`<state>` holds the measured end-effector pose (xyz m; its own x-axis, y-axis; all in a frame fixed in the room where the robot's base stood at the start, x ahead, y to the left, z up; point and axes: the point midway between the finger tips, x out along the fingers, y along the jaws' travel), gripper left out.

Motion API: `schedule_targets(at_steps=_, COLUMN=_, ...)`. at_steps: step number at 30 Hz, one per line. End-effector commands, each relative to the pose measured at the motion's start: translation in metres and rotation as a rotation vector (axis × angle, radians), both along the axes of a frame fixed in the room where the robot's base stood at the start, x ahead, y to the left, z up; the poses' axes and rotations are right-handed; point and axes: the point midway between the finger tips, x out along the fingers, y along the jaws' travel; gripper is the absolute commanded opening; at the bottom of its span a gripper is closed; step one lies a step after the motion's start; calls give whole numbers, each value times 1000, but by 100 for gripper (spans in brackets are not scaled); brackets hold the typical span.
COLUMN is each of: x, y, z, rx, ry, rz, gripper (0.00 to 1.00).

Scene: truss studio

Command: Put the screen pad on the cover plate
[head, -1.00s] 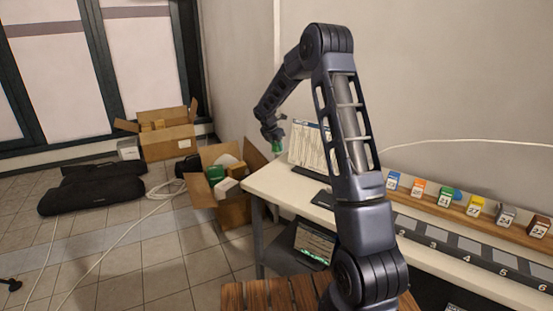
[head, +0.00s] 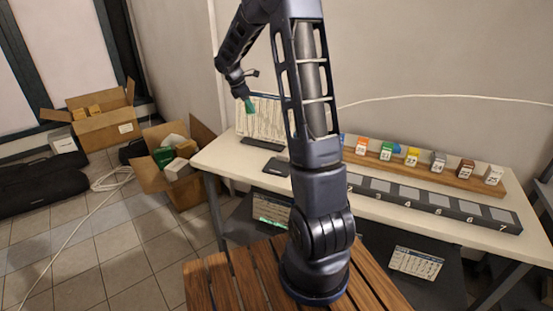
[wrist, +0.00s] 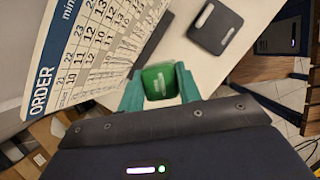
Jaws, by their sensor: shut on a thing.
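My gripper (head: 248,100) is raised over the left end of the white table, in front of the order board. In the wrist view its teal fingers (wrist: 160,88) are shut on a small green block (wrist: 160,80) with a white mark on its face. The block is held clear of the table. A dark flat plate (wrist: 215,27) with light bars lies on the table beyond the fingers; it also shows in the head view (head: 276,167). I cannot tell by look which thing is the screen pad or the cover plate.
The order board (head: 262,122) stands on the white table (head: 230,155). A wooden rack (head: 400,168) holds several coloured numbered blocks behind a dark strip (head: 440,203) of numbered grey squares. Cardboard boxes (head: 165,185) stand on the floor at left. The tabletop around the plate is clear.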

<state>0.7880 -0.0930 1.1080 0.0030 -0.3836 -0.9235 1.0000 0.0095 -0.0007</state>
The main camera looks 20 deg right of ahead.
Motion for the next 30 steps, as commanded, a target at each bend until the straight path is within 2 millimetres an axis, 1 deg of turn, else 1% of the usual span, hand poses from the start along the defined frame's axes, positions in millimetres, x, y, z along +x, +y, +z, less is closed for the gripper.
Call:
schedule_targets(at_steps=1, x=-19, y=-14, z=2, rx=0, ry=1, rz=-94, gripper=12)
schedule_targets(at_steps=2, x=-30, y=-21, z=2, rx=0, ry=0, rz=-154, gripper=12)
schedule_targets(at_steps=3, x=-45, y=-30, z=3, rx=-1, ry=1, rz=-233, gripper=12)
schedule_targets(at_steps=6, x=-80, y=-48, z=4, rx=0, ry=1, rz=-420, gripper=12)
schedule_targets(at_steps=9, x=-110, y=-62, z=4, rx=0, ry=0, rz=-575, gripper=12)
schedule_targets(at_steps=12, x=-132, y=-70, z=5, rx=1, ry=-1, rz=-690, gripper=12)
schedule_targets(at_steps=15, x=-145, y=-75, z=5, rx=1, ry=-1, rz=-759, gripper=12)
schedule_targets(at_steps=17, x=-149, y=-76, z=3, rx=0, ry=0, rz=-783, gripper=12)
schedule_targets(at_steps=20, x=-152, y=-77, z=-8, rx=-1, ry=2, rz=-798, gripper=12)
schedule_targets(at_steps=30, x=-152, y=-77, z=-79, rx=-2, ry=4, rz=-795, gripper=12)
